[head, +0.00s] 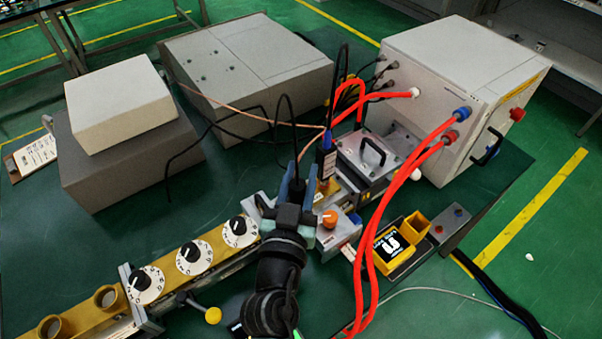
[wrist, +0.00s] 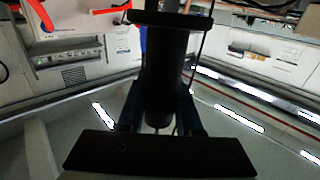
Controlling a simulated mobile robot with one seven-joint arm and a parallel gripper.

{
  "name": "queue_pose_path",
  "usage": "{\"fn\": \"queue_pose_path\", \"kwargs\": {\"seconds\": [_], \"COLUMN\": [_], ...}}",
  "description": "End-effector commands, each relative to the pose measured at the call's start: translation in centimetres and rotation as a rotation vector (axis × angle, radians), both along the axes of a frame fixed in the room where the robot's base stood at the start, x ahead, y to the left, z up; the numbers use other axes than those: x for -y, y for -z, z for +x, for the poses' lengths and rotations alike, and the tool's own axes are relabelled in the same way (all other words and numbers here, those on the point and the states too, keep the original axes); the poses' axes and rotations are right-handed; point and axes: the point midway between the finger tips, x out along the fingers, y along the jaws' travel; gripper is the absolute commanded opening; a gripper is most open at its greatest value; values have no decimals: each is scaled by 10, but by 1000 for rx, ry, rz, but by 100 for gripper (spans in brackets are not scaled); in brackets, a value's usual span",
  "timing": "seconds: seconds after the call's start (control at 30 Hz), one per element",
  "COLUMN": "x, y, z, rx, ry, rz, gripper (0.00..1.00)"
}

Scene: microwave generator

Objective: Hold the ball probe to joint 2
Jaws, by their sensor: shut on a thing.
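My gripper (head: 296,192) is shut on a black probe handle, which I take for the ball probe (wrist: 165,85). In the head view my gripper is just left of the orange-knob block, at the right end of the brass waveguide line (head: 75,318). The probe stands roughly upright between the blue-grey fingers, with a black cable looping from its top. Its lower tip is hidden, so I cannot tell whether it touches the line. Grey flange joints show at the line's left part (head: 138,303) and partly behind my gripper. No joint number is readable.
A second probe (head: 326,158) stands close right of my gripper. Thick red cables (head: 372,235) cross to the large white cabinet (head: 450,95). Three dials (head: 190,258) line the waveguide. A yellow meter (head: 393,250) sits at right. Grey boxes (head: 130,150) stand at back left.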

Motion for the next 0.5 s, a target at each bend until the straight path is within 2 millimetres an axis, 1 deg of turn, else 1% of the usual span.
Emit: {"fn": "queue_pose_path", "kwargs": {"seconds": [0.13,0.5], "x": [0,0], "y": [-7,-45], "z": [0,0], "rx": [2,2], "ry": [0,0], "rz": [0,1], "gripper": [0,0]}}
